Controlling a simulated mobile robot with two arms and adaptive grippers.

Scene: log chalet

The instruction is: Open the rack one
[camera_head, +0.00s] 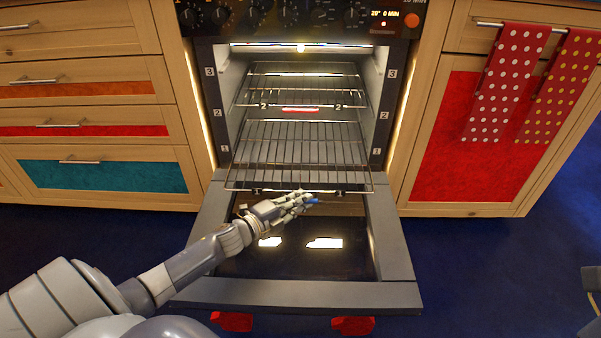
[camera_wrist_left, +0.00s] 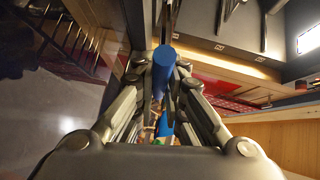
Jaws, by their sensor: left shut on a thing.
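The oven stands open, with its door (camera_head: 300,291) folded down flat. The lower wire rack (camera_head: 300,150), at the level marked 1, sticks out of the oven mouth over the door's inner edge. My left gripper (camera_head: 307,199) is at this rack's front edge, near the middle. It is shut on a blue handle, which shows as a blue bar between the fingers in the left wrist view (camera_wrist_left: 162,62). The fingers hide part of the handle in the head view. My right gripper is not in view.
A second wire rack (camera_head: 300,88) with a red handle (camera_head: 300,110) sits higher inside the oven. Drawers (camera_head: 85,90) stand at the left. A red cupboard (camera_head: 470,150) with dotted towels (camera_head: 505,85) stands at the right. The blue floor (camera_head: 490,275) is clear right of the door.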

